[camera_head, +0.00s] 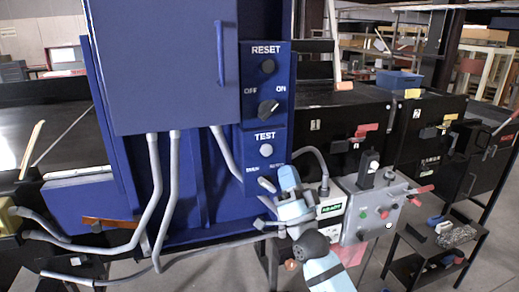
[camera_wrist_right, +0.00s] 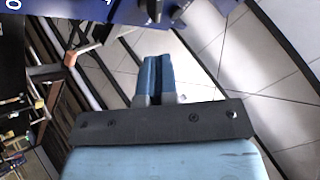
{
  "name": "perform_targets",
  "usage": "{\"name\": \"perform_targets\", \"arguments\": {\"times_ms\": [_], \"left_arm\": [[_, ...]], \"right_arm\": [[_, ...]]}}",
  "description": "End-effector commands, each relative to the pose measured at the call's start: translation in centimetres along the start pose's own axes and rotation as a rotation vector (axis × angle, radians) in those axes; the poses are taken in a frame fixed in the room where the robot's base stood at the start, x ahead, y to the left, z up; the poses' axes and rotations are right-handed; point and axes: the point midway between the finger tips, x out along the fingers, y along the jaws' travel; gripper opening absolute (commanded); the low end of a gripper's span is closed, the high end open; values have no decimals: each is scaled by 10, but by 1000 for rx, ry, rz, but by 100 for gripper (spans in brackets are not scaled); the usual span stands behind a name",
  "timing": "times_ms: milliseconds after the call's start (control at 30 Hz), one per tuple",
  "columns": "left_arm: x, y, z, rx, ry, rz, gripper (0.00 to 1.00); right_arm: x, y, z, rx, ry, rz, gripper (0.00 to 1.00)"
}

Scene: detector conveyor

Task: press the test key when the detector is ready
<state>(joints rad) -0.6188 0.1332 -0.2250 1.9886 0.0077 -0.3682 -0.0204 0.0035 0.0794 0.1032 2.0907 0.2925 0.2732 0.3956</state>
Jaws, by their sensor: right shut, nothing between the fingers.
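A small pale round key or lamp (camera_head: 266,150) sits below the TEST label; I cannot tell which. My left gripper is out of view.
A grey box with coloured buttons (camera_head: 383,213) and a black handle stands to the right. Grey conduits (camera_head: 155,190) run down the cabinet front. Black cabinets (camera_head: 345,130) stand behind. A dark cart (camera_head: 435,255) is at the lower right. The floor beside it is partly clear.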

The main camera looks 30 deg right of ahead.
Motion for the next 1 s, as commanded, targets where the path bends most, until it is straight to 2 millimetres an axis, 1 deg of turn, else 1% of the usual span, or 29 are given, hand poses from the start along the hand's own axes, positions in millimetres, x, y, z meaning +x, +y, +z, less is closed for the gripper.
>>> {"name": "perform_targets", "arguments": {"times_ms": [267, 433, 567, 800, 1000], "left_arm": [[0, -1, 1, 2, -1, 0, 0], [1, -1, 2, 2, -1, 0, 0], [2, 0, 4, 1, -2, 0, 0], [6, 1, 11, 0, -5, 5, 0], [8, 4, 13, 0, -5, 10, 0]], "right_arm": [[0, 0, 0, 0, 0, 0, 0], [4, 4, 5, -1, -1, 0, 0], [15, 12, 12, -1, -1, 0, 0], [39, 29, 30, 0, 0, -1, 0], [54, 40, 40, 0, -1, 0, 0]]}}
